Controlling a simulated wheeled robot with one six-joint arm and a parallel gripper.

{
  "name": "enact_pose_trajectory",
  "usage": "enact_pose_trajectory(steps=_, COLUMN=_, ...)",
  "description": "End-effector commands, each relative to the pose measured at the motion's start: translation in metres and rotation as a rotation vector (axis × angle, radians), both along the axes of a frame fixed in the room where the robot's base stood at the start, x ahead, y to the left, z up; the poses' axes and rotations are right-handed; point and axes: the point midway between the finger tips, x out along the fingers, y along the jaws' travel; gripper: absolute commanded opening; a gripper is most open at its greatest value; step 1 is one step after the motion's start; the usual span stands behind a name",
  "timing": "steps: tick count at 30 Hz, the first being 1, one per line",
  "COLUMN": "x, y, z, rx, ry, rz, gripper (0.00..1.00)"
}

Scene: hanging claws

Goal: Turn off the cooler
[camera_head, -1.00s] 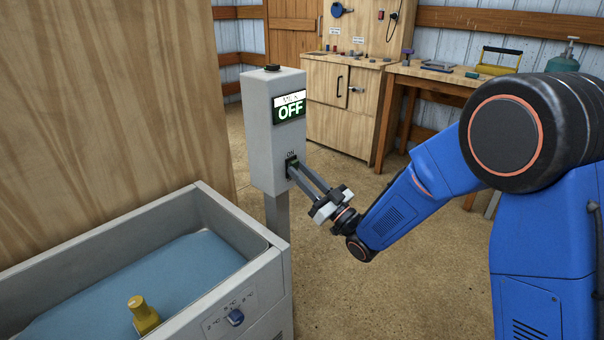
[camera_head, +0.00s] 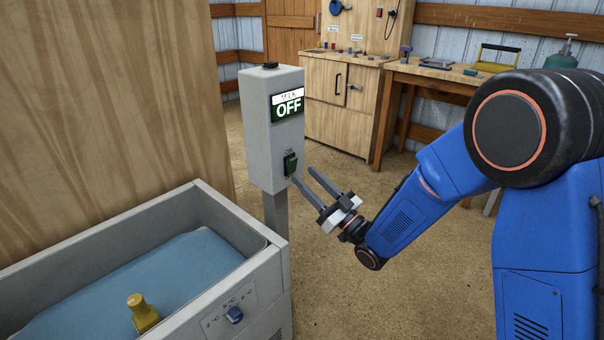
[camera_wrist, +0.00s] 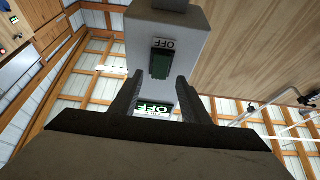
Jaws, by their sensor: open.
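A grey control box (camera_head: 262,135) stands on a post beside a grey tub (camera_head: 120,235). Its lit screen (camera_head: 287,104) reads OFF; the screen also shows upside down in the wrist view (camera_wrist: 154,108). A dark green rocker switch (camera_head: 290,163) sits below the screen, with an ON label above it. In the wrist view, the switch (camera_wrist: 160,63) is in full sight between the finger directions, with an OFF label on its other side. My gripper (camera_head: 305,174) is open and empty in front of the switch, its fingers apart and pointing toward the box.
The tub holds blue liquid and a yellow object (camera_head: 142,312); a blue temperature knob (camera_head: 234,315) is on its front. A wooden wall (camera_head: 110,110) stands behind the tub. A workbench (camera_head: 441,82) and cabinet (camera_head: 341,100) are farther back. The floor between is clear.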

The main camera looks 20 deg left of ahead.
Motion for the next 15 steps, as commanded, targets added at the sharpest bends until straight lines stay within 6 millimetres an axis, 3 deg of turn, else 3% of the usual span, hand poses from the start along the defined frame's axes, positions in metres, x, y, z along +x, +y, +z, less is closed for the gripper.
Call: enact_pose_trajectory(steps=15, x=-0.035, y=-0.087, z=-0.044, rx=-0.002, ry=0.003, rz=-0.002, gripper=0.42)
